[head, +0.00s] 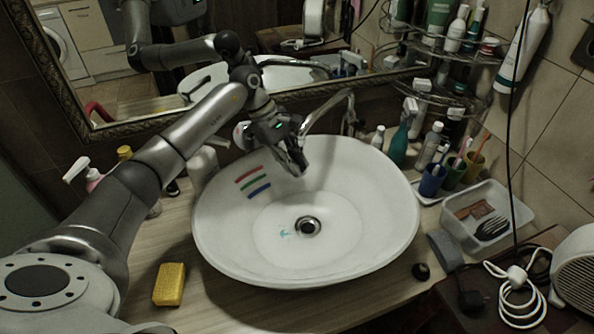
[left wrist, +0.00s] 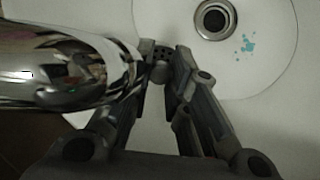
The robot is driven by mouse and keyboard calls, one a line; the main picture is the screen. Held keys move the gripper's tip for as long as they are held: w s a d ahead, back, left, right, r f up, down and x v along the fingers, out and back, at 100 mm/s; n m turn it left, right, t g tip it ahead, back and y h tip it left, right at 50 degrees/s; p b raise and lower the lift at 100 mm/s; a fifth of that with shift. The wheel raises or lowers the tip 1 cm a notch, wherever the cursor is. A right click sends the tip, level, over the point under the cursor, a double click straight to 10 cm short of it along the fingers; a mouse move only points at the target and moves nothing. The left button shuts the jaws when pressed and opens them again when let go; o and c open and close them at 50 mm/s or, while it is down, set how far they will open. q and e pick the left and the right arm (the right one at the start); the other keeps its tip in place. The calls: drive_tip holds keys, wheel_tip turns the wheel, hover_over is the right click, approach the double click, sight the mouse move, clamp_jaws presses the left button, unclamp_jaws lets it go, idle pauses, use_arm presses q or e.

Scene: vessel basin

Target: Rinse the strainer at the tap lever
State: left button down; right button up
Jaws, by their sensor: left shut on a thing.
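My left gripper (head: 293,165) is over the back part of the white basin (head: 385,215), close by the chrome tap (head: 330,112). In the left wrist view the fingers of the left gripper (left wrist: 160,72) are closed on a small grey knob with a dark perforated piece, which looks like the strainer (left wrist: 161,70). It is mostly hidden by the fingers. The shiny tap spout (left wrist: 75,65) fills the left of that view, beside the fingers. The drain (head: 308,227) shows at the basin's bottom, with a teal mark (head: 284,232) near it. My right gripper is not in view.
A yellow sponge (head: 170,284) lies on the counter at front left. Red, green and blue stripes (head: 252,181) mark the basin wall. Bottles, cups (head: 432,180) and a clear tray (head: 470,240) crowd the right side. A mirror (head: 110,125) stands behind.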

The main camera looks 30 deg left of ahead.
use_arm(q)
drive_tip(key=shift+d, duration=0.25)
drive_tip(key=s+d, duration=0.4)
drive_tip(key=s, duration=0.2)
drive_tip(key=shift+s, duration=0.4)
idle(0.4)
idle(1.1)
drive_tip(key=s+d+r+p, duration=0.1)
drive_tip(key=s+d+r, duration=0.1)
drive_tip(key=s+r, duration=0.2)
drive_tip(key=shift+s, duration=0.25)
drive_tip(key=shift+d, duration=0.1)
idle(0.4)
